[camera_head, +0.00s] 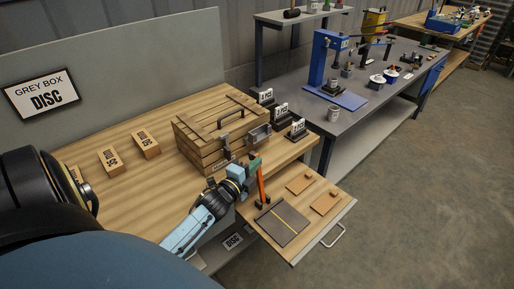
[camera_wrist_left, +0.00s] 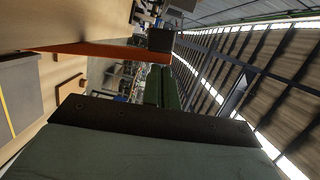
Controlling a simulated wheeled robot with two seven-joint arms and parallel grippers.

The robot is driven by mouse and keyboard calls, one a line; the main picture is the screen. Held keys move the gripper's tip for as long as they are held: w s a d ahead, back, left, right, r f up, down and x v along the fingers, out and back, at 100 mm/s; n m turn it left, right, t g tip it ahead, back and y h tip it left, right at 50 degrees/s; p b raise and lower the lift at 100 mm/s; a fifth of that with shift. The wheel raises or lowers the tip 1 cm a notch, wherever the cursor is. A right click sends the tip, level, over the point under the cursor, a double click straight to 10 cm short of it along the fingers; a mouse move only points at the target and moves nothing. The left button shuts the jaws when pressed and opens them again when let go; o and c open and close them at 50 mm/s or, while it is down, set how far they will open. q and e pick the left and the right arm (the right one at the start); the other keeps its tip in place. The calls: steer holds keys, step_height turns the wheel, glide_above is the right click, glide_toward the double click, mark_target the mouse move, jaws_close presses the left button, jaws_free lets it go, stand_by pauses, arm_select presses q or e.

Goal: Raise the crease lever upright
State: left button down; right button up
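The crease lever (camera_head: 262,185) is an orange bar. In the head view it stands steeply, close to upright, on the pull-out board, with its foot behind the grey pad (camera_head: 284,226) with a yellow line. My left gripper (camera_head: 254,163) is at the lever's upper end, its green fingers overlapping it. In the left wrist view the orange lever (camera_wrist_left: 95,48) runs in from the left to a dark block (camera_wrist_left: 160,40) just past my fingertips (camera_wrist_left: 161,72). The fingers lie close together with little between them; contact with the lever is unclear. My right gripper is not in view.
A wooden crate (camera_head: 222,128) stands behind my left gripper, with small black stands (camera_head: 281,113) beside it. Orange-brown pads (camera_head: 324,203) lie on the board, right of the lever. Several DISC boxes (camera_head: 145,144) sit on the bench to the left. A grey bench (camera_head: 385,90) stands further back.

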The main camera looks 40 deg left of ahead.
arm_select(q)
steer(key=shift+a+r, duration=0.15)
steer(key=shift+a, duration=0.15)
steer(key=s+d, duration=0.5)
steer(key=s, duration=0.5)
steer(key=shift+s+d+r+p, duration=0.2)
steer(key=shift+d+r+p, duration=0.15)
steer(key=shift+d+r, duration=0.1)
